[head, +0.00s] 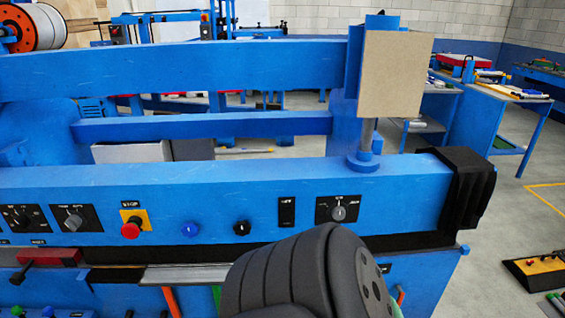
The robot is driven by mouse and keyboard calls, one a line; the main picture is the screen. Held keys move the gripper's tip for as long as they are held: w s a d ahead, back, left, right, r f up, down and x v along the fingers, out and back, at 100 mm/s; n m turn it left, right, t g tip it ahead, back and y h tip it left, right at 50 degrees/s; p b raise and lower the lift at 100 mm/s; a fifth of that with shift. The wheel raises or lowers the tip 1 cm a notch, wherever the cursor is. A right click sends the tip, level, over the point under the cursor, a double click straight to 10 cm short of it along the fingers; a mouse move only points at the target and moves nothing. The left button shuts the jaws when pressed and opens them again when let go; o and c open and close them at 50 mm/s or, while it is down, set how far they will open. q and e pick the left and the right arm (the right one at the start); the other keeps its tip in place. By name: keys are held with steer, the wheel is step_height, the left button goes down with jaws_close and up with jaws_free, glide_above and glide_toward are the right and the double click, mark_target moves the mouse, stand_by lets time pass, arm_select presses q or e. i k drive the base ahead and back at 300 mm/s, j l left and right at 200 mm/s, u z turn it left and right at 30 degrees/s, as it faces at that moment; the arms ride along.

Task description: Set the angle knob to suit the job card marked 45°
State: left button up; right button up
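A blue machine's front panel carries several dials, and their labels are too small to read surely. A grey knob (338,213) on a black plate is at the right. Another grey knob (73,221) and a dark knob (21,216) are at the far left. I cannot tell which is the angle knob. No card marked 45° can be made out. A black rounded link of my arm rises at bottom centre, below the right knob, hiding part of the machine's lower front. Neither gripper's fingers show.
Between the knobs are a red stop button (131,229) on yellow, a blue button (190,230), a black button (242,228) and a black switch (287,211). A plain tan board (393,75) stands at the column. A black bellows (467,192) covers the beam's right end.

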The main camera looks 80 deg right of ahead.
mark_target(22, 220)
steer(key=z, duration=2.1)
steer(key=u, duration=4.3)
steer(key=i+l+u, duration=0.15)
steer(key=i+u, duration=0.25)
steer(key=i+l+u, duration=0.4)
steer(key=i, duration=0.2)
